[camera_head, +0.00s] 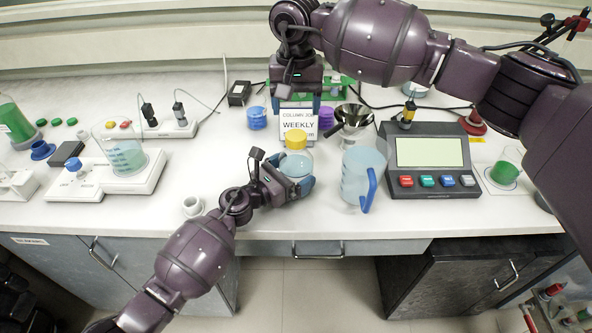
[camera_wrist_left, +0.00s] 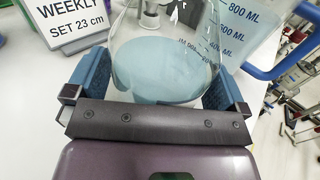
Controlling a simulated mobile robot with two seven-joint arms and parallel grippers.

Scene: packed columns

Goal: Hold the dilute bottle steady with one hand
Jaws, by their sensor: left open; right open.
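A clear bottle with light blue liquid (camera_head: 296,164) and a yellow cap (camera_head: 296,139), which I take to be the dilute bottle, stands on the bench. My left gripper (camera_head: 285,173) is open, with its blue fingers on either side of the bottle's lower body. In the left wrist view the bottle's liquid (camera_wrist_left: 158,70) shows between the two fingers; whether they touch the glass I cannot tell.
A white sign reading "WEEKLY" (camera_head: 298,122) stands behind the bottle. A blue-handled measuring jug (camera_head: 357,178) stands close on the right, with a metal funnel (camera_head: 353,117) behind it. A grey console (camera_head: 431,160) lies farther right. A small white cup (camera_head: 192,206) stands near the front edge.

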